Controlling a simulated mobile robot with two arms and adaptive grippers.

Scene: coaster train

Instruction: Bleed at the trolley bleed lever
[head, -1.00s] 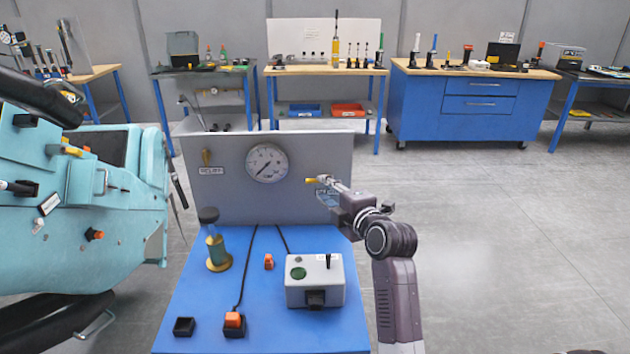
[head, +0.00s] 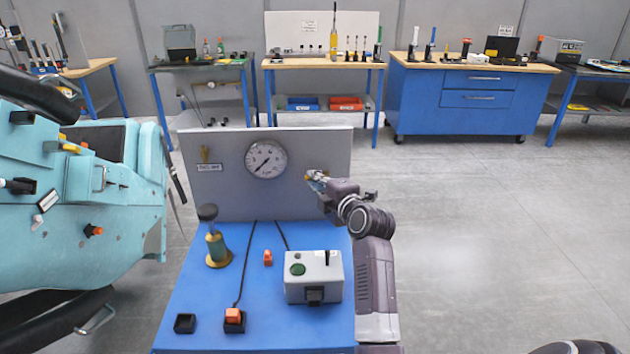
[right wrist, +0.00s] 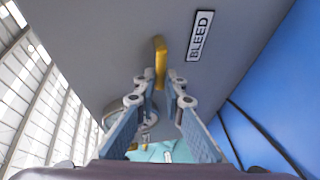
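The yellow bleed lever (right wrist: 161,62) hangs on the grey panel beside the BLEED label (right wrist: 200,36) in the right wrist view. My right gripper (right wrist: 162,84) is at the lever, with one finger on each side of its lower end. The fingers look slightly apart, with a narrow gap; I see no clear grip. In the head view my right gripper (head: 316,177) is at the right part of the panel (head: 225,195) and mostly hides the lever and label. My left gripper is not in view.
A turquoise machine (head: 90,220) stands left; floor is free right.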

